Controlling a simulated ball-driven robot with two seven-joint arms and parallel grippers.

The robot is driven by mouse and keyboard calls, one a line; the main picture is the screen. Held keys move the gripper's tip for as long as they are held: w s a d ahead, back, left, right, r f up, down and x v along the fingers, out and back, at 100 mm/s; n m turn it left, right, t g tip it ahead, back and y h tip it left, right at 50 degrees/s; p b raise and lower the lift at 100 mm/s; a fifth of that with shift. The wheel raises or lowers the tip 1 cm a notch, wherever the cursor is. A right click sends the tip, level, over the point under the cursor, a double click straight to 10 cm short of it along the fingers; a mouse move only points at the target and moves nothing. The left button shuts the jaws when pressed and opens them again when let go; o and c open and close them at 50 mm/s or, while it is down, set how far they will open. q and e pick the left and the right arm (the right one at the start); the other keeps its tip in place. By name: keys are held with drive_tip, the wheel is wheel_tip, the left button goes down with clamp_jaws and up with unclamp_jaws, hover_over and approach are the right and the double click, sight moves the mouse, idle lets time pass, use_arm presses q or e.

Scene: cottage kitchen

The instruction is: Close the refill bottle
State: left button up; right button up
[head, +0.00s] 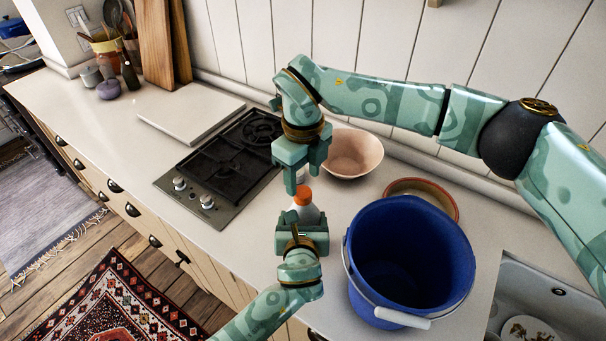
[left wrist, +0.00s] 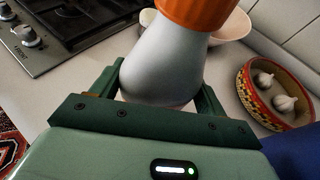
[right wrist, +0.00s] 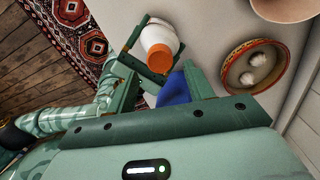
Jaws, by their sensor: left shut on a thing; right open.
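My left gripper (head: 303,217) is shut around the bottle's body, which also shows in the left wrist view (left wrist: 165,68). The orange cap (head: 303,195) sits on top of the bottle; how tight it is cannot be told. My right gripper (head: 303,178) is open, pointing down just above the cap. In the right wrist view the cap (right wrist: 160,57) shows beyond the open fingers, apart from them.
A blue bucket (head: 364,252) stands close right of the bottle. A pink bowl (head: 357,156) and a terracotta dish (head: 445,196) with garlic (left wrist: 284,103) are behind. A gas hob (head: 168,187) lies left, a sink (head: 530,290) at the right. The counter's front edge is near.

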sight(303, 191)
wheel_tip(303, 191, up, 4)
drive_tip(key=shift+f+n, duration=0.25)
drive_tip(key=shift+n, duration=0.55)
drive_tip(key=shift+f, duration=4.05)
drive_tip(key=c, duration=1)
